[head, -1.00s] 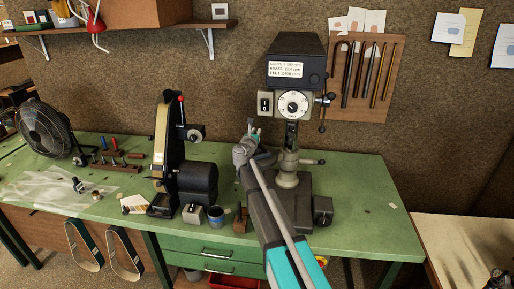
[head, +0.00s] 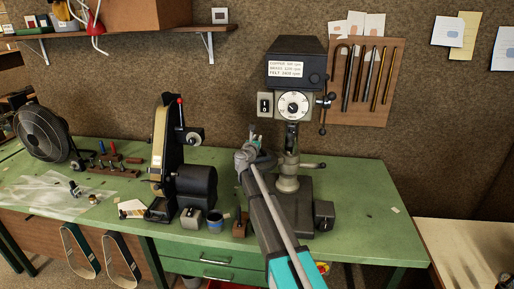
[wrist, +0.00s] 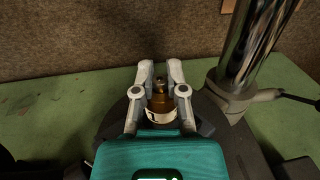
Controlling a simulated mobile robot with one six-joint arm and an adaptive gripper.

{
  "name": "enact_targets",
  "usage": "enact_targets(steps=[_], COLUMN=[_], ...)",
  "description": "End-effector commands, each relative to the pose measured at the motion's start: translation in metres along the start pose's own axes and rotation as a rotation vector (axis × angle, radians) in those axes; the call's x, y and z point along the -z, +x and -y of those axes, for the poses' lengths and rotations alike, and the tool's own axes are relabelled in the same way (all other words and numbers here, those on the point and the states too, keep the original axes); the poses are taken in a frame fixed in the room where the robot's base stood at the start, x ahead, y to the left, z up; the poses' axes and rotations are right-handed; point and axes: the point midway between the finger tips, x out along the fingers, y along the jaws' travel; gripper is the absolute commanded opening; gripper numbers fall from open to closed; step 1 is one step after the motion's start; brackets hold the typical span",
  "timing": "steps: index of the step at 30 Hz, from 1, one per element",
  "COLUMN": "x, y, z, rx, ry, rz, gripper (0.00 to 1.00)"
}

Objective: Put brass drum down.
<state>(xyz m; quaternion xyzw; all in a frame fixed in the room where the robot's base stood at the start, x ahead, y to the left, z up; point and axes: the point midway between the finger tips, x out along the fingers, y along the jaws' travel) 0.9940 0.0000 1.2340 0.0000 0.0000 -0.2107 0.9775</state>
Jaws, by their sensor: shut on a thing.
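My gripper (head: 252,142) is at the drill press (head: 294,70), left of its column. In the wrist view my gripper (wrist: 160,70) is shut on the brass drum (wrist: 160,105). The drum is a small brown-gold cylinder with a pale label band and a narrower top, and it looks upright between the fingers. Beneath it is the dark round table (wrist: 112,122) of the press. I cannot tell whether the drum touches that table. In the head view the drum is hidden by my gripper and wrist.
The shiny press column (wrist: 248,45) stands close on the right, with a clamp handle (wrist: 300,99) sticking out. On the green bench (head: 365,215) a belt grinder (head: 166,140) stands to the left, with a small blue tin (head: 215,224) in front. Bench right of the press is mostly clear.

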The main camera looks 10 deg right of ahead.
Motion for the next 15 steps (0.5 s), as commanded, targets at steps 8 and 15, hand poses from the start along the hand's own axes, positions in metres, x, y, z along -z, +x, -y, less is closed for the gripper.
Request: enact_targets(steps=[8, 15], x=[0.025, 0.028], y=[-0.001, -0.001], z=[-0.001, -0.001], rx=[-0.001, -0.001], ry=[0.0, 0.0], rz=[0.0, 0.0], gripper=[0.0, 0.0])
